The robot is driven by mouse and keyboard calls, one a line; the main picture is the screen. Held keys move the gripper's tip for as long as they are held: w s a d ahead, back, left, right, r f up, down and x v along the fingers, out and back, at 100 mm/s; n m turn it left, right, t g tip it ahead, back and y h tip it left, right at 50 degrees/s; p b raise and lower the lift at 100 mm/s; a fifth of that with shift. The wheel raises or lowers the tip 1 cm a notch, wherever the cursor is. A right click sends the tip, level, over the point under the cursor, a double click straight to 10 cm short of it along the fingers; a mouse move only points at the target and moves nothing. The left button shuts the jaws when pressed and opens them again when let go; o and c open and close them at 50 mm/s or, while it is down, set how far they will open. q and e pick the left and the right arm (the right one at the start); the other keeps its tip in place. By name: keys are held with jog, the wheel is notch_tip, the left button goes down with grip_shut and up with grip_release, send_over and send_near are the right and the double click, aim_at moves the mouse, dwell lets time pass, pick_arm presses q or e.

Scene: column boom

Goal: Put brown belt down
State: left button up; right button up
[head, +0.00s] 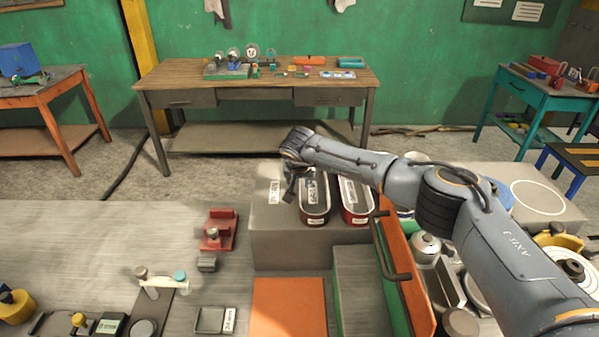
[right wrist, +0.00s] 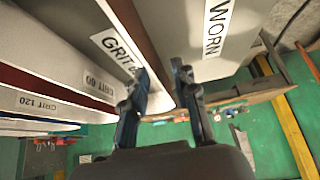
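The brown belt (head: 314,222) is a long rounded loop standing upright on a grey block in the head view. In the right wrist view the edge of the brown belt (right wrist: 140,35) runs down toward the space between my fingers. My right gripper (head: 289,186) is at the belt's left side in the head view. In the right wrist view its two fingers (right wrist: 162,88) are apart, with a visible gap; contact with the belt cannot be made out. A WORN label (head: 275,192) lies on the block, left of the belt. My left gripper is out of view.
A red belt (head: 356,217) stands just right of the brown one. The grey block (head: 275,240) has bare room at its left. A red fixture (head: 219,230) stands farther left on the worktop, and an orange panel (head: 400,265) rises to the right. A bench (head: 190,75) stands behind.

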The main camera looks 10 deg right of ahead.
jog(key=b+v, duration=0.3)
jog(key=v, duration=0.7)
jog(key=shift+s, duration=0.15)
jog(key=shift+s+r, duration=0.15)
jog(key=shift+r, duration=0.2)
